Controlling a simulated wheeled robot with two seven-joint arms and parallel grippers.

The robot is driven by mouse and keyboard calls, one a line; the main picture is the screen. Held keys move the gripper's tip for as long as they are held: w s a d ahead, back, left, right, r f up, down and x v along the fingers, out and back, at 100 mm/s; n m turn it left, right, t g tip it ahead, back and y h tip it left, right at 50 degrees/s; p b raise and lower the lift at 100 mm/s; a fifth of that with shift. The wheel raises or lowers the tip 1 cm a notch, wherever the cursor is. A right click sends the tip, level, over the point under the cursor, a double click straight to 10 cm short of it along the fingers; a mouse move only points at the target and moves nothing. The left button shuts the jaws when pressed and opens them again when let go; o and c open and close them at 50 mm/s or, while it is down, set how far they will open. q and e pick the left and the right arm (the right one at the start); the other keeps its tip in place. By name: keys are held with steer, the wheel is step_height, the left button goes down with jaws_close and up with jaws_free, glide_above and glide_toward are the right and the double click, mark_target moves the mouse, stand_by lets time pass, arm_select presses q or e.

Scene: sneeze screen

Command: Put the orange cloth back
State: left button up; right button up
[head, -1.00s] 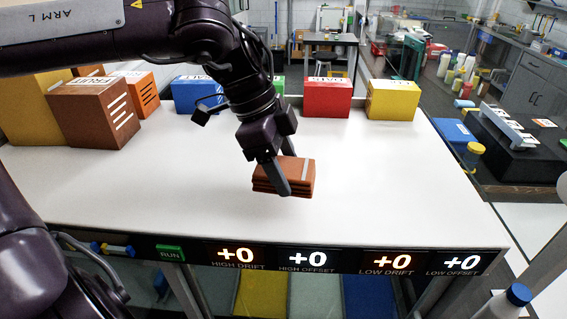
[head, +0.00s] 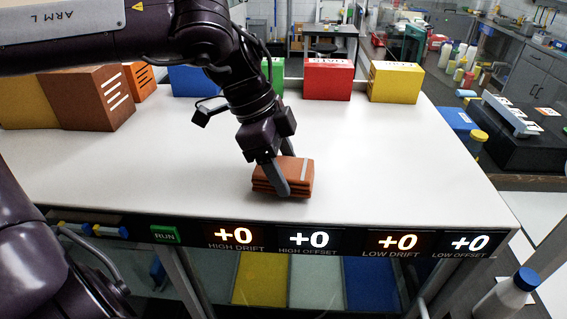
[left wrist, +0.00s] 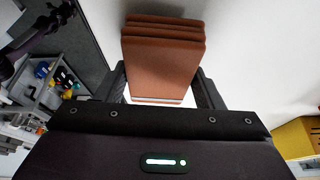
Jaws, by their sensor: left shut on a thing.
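The orange cloth (head: 297,177) is a folded, brownish-orange stack of layers with a pale stripe near one end. It is at the front middle of the white table (head: 400,150) in the head view. My left gripper (head: 278,178) is shut on it, with a finger on its near side. In the left wrist view the folded cloth (left wrist: 162,60) sits between the two fingers. I cannot tell whether the cloth touches the table or is just above it. My right gripper is not in view.
Along the table's back stand a brown box (head: 98,98), a blue box (head: 195,80), a red box (head: 328,80) and a yellow box (head: 395,82). A panel with a green RUN button (head: 165,235) runs along the front edge. The table's right half is clear.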

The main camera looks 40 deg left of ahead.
arm_select(q)
steer(key=shift+f, duration=0.1)
steer(key=shift+f+b, duration=0.45)
steer(key=shift+f, duration=0.1)
steer(key=o, duration=1)
steer(key=shift+r, duration=0.1)
steer(key=shift+a+r, duration=0.2)
steer(key=shift+r, duration=0.15)
steer(key=b+v, duration=0.2)
steer(key=v, duration=0.5)
steer(key=shift+d, duration=0.1)
steer(key=shift+f, duration=0.1)
